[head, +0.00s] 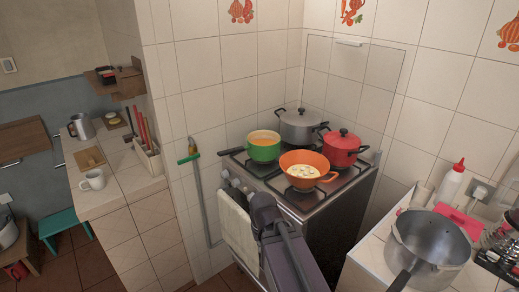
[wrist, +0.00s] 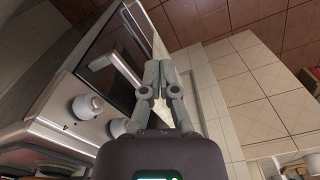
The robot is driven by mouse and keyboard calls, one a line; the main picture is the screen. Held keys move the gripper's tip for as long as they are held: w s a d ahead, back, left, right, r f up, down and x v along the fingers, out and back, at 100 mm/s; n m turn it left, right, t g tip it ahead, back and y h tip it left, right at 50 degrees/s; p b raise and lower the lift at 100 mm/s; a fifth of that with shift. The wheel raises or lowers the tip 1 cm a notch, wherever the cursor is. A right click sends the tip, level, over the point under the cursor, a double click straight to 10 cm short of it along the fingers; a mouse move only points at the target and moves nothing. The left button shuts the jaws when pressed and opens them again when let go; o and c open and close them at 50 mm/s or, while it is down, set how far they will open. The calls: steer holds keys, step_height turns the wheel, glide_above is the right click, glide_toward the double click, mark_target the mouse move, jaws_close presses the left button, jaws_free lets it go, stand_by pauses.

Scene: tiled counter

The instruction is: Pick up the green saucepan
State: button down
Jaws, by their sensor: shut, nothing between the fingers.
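The green saucepan (head: 263,150) stands upright on the back left part of the stove, with orange-yellow contents and a dark handle pointing left. It is not seen in the wrist view. My gripper (wrist: 160,66) is shut and empty in the wrist view, its two grey fingers together. It is in front of the stove, beside the oven door and knobs, apart from the saucepan. In the head view my arm is in front of the stove; the fingertips cannot be made out there.
An orange pan (head: 303,177), a red lidded pot (head: 341,150) and a grey lidded pot (head: 299,128) crowd the stove (head: 322,207). A towel (head: 237,232) hangs on its front. A large metal pot (head: 428,243) stands on the right counter.

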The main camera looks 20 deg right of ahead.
steer(key=c, duration=0.9)
jaws_free()
steer(key=o, duration=0.4)
steer(key=shift+w+a, duration=0.2)
steer(key=shift+w, duration=0.05)
steer(key=shift+c, duration=0.2)
steer(key=w+a+r+m+t+y+b, duration=0.1)
steer(key=w+a+r+t+y, duration=0.25)
steer(key=w+a+t, duration=0.35)
steer(key=w+a+r+m+t+y, duration=0.1)
steer(key=w+a+r+t+y, duration=0.25)
steer(key=w, duration=0.65)
steer(key=w+r+m+t+h+b, duration=0.1)
steer(key=w+r+m+t+h, duration=0.6)
steer(key=w+r+m, duration=0.4)
steer(key=d+f+m+g+h, duration=0.3)
steer(key=d+m+h, duration=0.3)
steer(key=m, duration=0.5)
steer(key=shift+s+f+m+h+b, duration=0.2)
steer(key=shift+f+m+h+b, duration=0.15)
steer(key=shift+f+h, duration=0.4)
